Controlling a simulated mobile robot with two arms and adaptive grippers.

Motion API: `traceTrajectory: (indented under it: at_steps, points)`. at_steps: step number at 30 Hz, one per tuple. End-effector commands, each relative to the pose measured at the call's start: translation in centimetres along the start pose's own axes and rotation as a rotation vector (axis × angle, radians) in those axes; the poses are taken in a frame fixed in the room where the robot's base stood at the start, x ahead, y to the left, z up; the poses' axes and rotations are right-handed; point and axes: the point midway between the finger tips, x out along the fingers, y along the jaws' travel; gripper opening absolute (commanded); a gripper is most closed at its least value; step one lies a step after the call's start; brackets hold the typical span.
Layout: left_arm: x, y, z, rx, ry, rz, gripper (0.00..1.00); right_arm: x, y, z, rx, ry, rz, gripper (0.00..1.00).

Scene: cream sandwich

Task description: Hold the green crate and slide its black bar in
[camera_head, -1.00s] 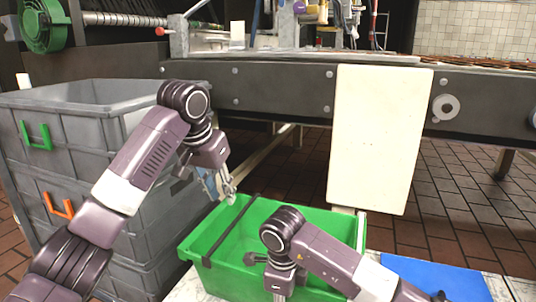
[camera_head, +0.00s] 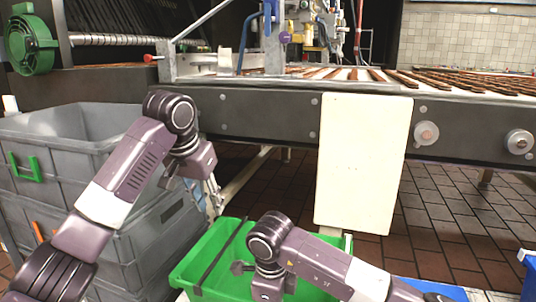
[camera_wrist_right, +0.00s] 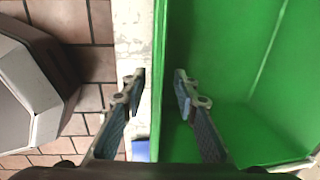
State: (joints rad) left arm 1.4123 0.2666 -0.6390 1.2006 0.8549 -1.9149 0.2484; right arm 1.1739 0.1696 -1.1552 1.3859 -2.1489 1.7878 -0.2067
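The green crate (camera_head: 210,262) stands at the bottom middle of the head view, its near part cut off by the frame. The black bar (camera_head: 221,256) lies across it near its left end, from the far rim to the near rim. My left gripper (camera_head: 213,195) hangs just beyond the crate's far left corner, apart from the bar; its finger opening is too small to judge. My right gripper (camera_wrist_right: 158,78) is open in the right wrist view, with one finger outside and one inside the crate wall (camera_wrist_right: 158,120). Neither finger clearly touches the wall. In the head view its fingers are hidden.
Stacked grey crates (camera_head: 60,150) stand at the left, close to my left arm. A conveyor (camera_head: 260,115) with a white panel (camera_head: 365,160) runs behind the green crate. A blue item (camera_head: 440,288) lies right of it, and another blue edge (camera_head: 529,275) shows at the far right.

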Motion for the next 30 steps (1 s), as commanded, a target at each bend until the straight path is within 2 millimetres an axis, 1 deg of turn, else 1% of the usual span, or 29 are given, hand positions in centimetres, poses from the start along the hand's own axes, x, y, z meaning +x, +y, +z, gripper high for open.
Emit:
traceTrajectory:
  at_steps: [1,5,13,14,19,27,30]
  points:
    - [-0.7,0.0,-0.3,0.0,0.0,0.0,0.26,-0.9,-0.1,0.0,0.0,0.0,-0.001,0.28]
    - [-1.5,0.0,-0.6,0.0,0.0,0.0,0.26,-2.1,-0.1,0.0,0.0,0.0,-0.001,0.28]
    - [-1.4,0.0,-0.6,0.0,0.0,0.0,0.26,-2.1,0.0,0.0,0.0,0.0,0.0,0.28]
    - [-1.4,0.0,-0.6,0.0,0.0,0.0,0.26,-2.1,0.0,0.0,0.0,0.0,0.0,0.3]
    - [-1.5,0.0,-0.6,0.0,0.0,0.0,0.26,-2.1,0.0,0.0,0.0,0.0,0.0,0.48]
    - [-1.5,0.0,-0.6,0.0,0.0,0.0,0.26,-2.1,0.0,0.0,0.0,0.0,0.0,0.48]
    - [-1.5,0.0,-0.6,0.0,0.0,0.0,0.26,-2.8,-0.1,0.0,0.0,-0.001,-0.002,0.48]
